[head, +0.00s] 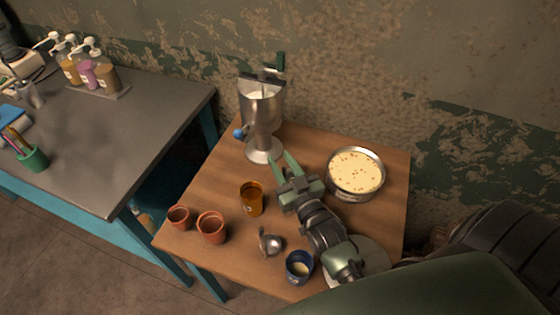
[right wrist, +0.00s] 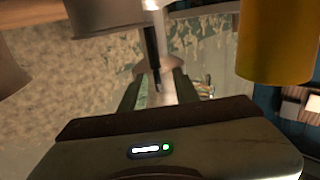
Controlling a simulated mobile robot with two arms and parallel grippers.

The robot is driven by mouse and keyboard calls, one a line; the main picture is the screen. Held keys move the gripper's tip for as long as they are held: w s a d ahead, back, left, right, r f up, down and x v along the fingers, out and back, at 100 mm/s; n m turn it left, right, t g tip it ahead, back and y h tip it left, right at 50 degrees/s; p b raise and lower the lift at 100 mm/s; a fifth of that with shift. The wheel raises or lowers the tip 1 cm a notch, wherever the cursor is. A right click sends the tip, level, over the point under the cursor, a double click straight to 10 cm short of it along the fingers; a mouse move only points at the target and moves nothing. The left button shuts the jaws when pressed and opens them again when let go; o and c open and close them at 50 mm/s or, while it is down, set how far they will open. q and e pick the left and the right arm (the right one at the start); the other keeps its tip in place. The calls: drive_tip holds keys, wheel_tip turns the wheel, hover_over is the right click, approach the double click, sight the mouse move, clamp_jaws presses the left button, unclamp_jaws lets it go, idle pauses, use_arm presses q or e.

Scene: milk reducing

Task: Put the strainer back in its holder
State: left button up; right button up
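A small metal piece with a round bowl (head: 272,243), which looks like the strainer, is on the wooden table near the front, behind the blue cup. I cannot tell whether its holder is under it or elsewhere. My right gripper (head: 279,162) is open, its two fingers pointing at the foot of the metal dispenser (head: 264,105). It is well behind the small metal piece. In the right wrist view a thin dark rod (right wrist: 152,55) shows between the spread fingers, beyond them; I cannot tell what it belongs to. My left gripper is out of view.
The wooden table (head: 215,185) also holds an amber cup (head: 252,199), two clay cups (head: 211,228), a blue cup (head: 299,267) and a wide round pan (head: 356,174) of pale food. A grey counter (head: 130,130) stands at left. The amber cup is close to my right gripper.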

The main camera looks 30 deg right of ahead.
drive_tip(key=s, duration=0.3)
drive_tip(key=s+b, duration=0.1)
drive_tip(key=s, duration=0.2)
drive_tip(key=shift+s+a+f, duration=0.1)
drive_tip(key=shift+s+a, duration=0.1)
drive_tip(key=shift+s, duration=0.05)
